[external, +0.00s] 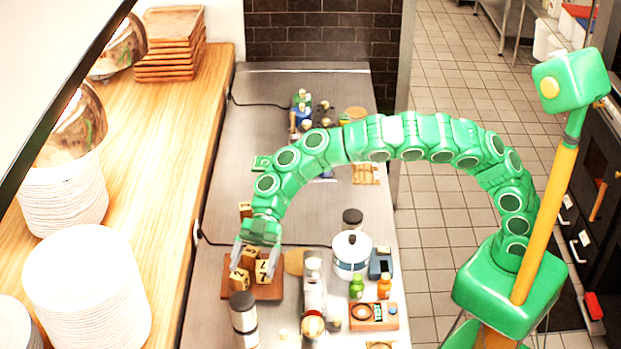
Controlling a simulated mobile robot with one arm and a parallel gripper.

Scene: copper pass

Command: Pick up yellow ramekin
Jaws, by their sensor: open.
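My gripper (255,258) hangs open at the end of my green arm, pointing down. Its pale fingers are over or beside tan number blocks (241,280) on a brown wooden board (267,292). I cannot tell whether the fingers touch a block. I cannot make out a yellow ramekin for certain. The items around the gripper are small, and my fingers hide part of the board.
A dark-lidded jar (244,318) stands in front of the board. Stacked white plates (86,285) fill the wooden shelf at left.

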